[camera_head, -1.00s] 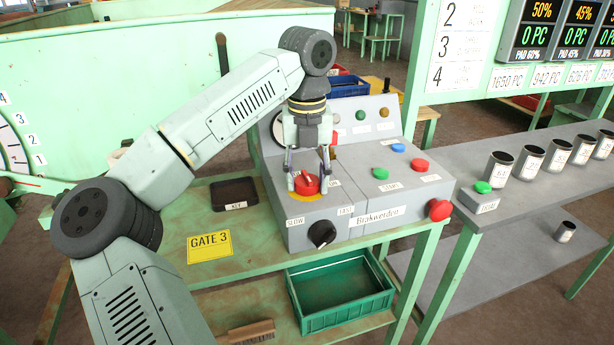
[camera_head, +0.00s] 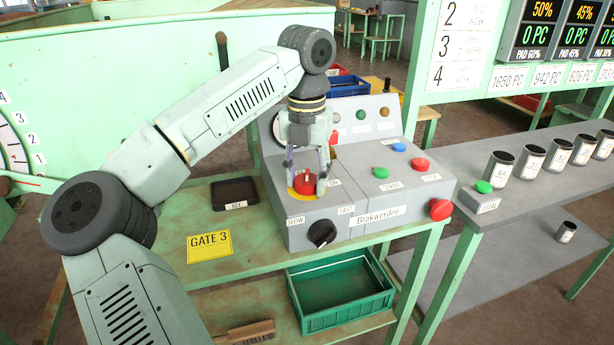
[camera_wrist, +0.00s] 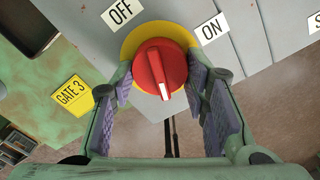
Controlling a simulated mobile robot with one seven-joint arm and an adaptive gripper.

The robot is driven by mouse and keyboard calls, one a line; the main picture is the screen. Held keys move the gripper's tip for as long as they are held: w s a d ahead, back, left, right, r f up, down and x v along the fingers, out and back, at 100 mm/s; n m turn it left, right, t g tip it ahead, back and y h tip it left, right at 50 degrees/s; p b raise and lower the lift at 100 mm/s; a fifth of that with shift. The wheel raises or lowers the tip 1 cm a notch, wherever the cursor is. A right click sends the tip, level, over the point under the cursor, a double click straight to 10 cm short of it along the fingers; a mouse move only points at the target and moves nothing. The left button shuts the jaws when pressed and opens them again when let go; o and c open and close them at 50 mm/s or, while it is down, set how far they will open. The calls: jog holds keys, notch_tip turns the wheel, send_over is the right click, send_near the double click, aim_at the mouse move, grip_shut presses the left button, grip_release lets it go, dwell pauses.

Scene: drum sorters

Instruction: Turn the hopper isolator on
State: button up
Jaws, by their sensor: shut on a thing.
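The hopper isolator is a red rotary knob (camera_head: 306,183) on a yellow disc (camera_wrist: 133,44), set in the grey console. In the wrist view the red knob (camera_wrist: 160,67) sits between my finger pads, its white mark pointing down the picture, slightly right. The OFF label (camera_wrist: 121,12) is up and left of the knob; the ON label (camera_wrist: 210,29) is up and right. My gripper (camera_head: 306,175) points down over the knob, shut on it, with one finger on each side (camera_wrist: 163,88). The fingers partly hide the knob in the head view.
A black SLOW/FAST dial (camera_head: 321,233) lies close in front of the knob. Green (camera_head: 381,172), blue (camera_head: 398,148) and red (camera_head: 420,164) buttons are to the right, with a red mushroom button (camera_head: 440,209) at the console's corner. A black tray (camera_head: 235,193) lies left.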

aim_at(305, 175)
jog(key=m, duration=0.6)
jog(key=shift+w+a, duration=0.1)
jog(key=shift+a, duration=0.05)
jog(key=m, duration=0.6)
jog(key=shift+w+m, duration=0.1)
jog(key=shift+m, duration=0.3)
jog(key=o, duration=1.1)
jog(key=shift+o, duration=0.2)
notch_tip(305, 175, up, 12)
